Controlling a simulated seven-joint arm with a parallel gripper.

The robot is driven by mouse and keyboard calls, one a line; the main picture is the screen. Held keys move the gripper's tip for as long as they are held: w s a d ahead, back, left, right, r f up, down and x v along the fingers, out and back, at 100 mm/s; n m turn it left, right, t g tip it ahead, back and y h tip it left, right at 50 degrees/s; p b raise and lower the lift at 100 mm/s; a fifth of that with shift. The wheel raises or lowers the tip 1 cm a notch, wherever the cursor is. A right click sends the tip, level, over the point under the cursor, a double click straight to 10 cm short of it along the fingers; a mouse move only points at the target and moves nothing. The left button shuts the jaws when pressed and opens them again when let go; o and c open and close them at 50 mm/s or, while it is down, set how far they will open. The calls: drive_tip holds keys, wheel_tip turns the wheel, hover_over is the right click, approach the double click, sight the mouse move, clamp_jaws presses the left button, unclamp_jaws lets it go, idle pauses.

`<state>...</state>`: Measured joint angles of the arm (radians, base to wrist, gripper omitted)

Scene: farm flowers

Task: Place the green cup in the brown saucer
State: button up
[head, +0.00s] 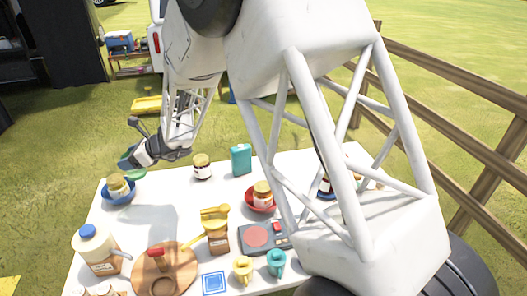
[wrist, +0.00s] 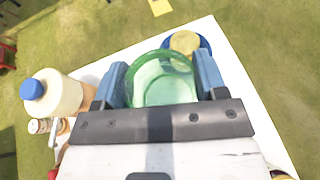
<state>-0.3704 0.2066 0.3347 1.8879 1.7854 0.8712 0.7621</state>
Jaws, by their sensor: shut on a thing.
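My gripper (head: 127,161) is over the far left of the white table. In the wrist view its blue fingers (wrist: 161,78) are shut on the green cup (wrist: 162,92), a see-through green vessel with its round rim showing. A sliver of the green cup (head: 136,174) shows below the fingers in the head view, above the table. A round brown wooden board (head: 142,268) lies at the table's front left, with a smaller brown round shape (head: 163,286) on it. I cannot tell which of these is the brown saucer.
A blue saucer (head: 108,198) with a jar sits close to my gripper. A white jug (head: 90,246), a red saucer (head: 249,200) with a jar, and yellow (head: 242,267) and teal (head: 276,262) mugs stand around. The table's middle left (head: 155,214) is clear.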

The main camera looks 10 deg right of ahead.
drive_tip(key=w+d+m+t+h, duration=0.15)
drive_tip(key=w+d, duration=0.35)
drive_tip(key=d, duration=0.9)
drive_tip(key=w+d+m+t+h, duration=0.15)
drive_tip(key=w+d, duration=0.35)
drive_tip(key=d, duration=0.8)
drive_tip(key=w+d+m+t, duration=0.2)
drive_tip(key=w+d, duration=0.3)
drive_tip(key=d, duration=0.9)
drive_tip(key=s+d+m+t+h, duration=0.2)
drive_tip(key=s+d, duration=0.1)
drive_tip(key=d, duration=1.6)
drive_tip(key=s+d+m+t+h, duration=0.1)
drive_tip(key=s+d+m+h, duration=0.15)
drive_tip(key=d, duration=1.65)
drive_tip(key=shift+s+d+f, duration=0.1)
drive_tip(key=shift+s+f, duration=0.05)
drive_tip(key=shift+f, duration=1.15)
drive_tip(key=shift+s+f, duration=0.1)
drive_tip(key=shift+f, duration=1.15)
wheel_tip(320, 180, down, 6)
drive_tip(key=shift+f, duration=0.1)
